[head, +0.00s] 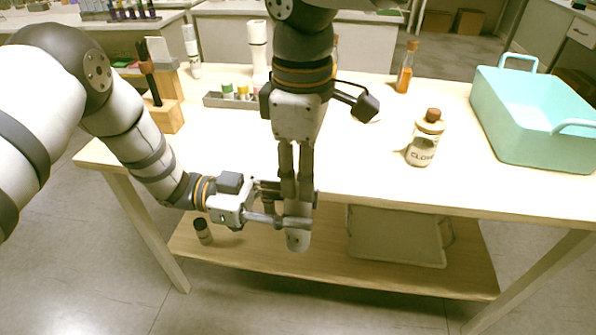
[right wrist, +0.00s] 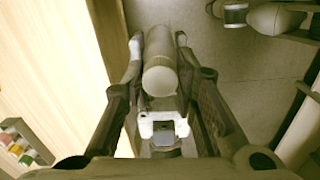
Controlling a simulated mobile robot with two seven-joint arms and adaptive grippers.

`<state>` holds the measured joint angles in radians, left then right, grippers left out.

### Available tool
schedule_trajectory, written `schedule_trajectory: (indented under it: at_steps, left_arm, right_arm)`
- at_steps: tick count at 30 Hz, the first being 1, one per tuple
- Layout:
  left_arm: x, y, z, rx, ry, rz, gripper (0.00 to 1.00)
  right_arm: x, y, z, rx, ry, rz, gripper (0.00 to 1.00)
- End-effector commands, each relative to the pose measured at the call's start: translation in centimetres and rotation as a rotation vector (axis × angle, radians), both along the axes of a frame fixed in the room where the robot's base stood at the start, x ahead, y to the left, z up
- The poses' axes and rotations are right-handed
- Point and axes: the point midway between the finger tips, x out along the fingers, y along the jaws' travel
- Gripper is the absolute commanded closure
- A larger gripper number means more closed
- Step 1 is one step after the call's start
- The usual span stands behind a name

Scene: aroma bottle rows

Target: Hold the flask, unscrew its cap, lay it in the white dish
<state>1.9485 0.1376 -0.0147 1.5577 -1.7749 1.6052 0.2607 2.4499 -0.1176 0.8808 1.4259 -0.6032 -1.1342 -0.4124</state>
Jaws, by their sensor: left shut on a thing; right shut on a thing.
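A pale grey flask (head: 298,239) hangs in front of the table's front edge, above the lower shelf. My left gripper (head: 287,221) comes in from the left and is shut on its body. My right gripper (head: 297,196) points down from above and is shut on its top end, covering the cap in the head view. In the right wrist view a rounded pale cylinder end (right wrist: 160,78) sits between my right fingers. I cannot tell whether the cap has turned.
A clove-labelled bottle (head: 422,142) and an orange bottle (head: 405,70) stand on the table, left of a teal crate (head: 545,135). A rack (head: 222,101), wooden block (head: 166,115) and white bottle (head: 192,52) are behind my arms. The front middle is clear.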

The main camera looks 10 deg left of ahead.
Motion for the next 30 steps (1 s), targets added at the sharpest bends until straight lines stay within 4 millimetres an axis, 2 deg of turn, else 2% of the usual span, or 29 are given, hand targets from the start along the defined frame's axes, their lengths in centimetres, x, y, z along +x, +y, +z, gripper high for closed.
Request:
schedule_trajectory:
  at_steps: [3, 6, 10, 30]
  left_arm:
    - [-0.15, -0.21, 0.01, -0.001, 0.001, -0.006, 1.00]
    - [-0.14, -0.20, 0.01, -0.001, 0.001, -0.006, 1.00]
    - [-0.12, -0.19, 0.00, -0.001, 0.000, -0.005, 1.00]
    - [-0.03, -0.08, -0.03, 0.001, 0.000, -0.001, 1.00]
  right_arm:
    - [0.33, 0.33, 0.14, 0.012, -0.007, 0.401, 1.00]
    - [0.48, 0.31, 0.15, 0.010, -0.008, 0.673, 1.00]
    - [0.55, 0.34, 0.17, 0.008, -0.008, 0.874, 1.00]
    - [0.54, 0.31, 0.30, 0.007, -0.008, 0.882, 1.00]
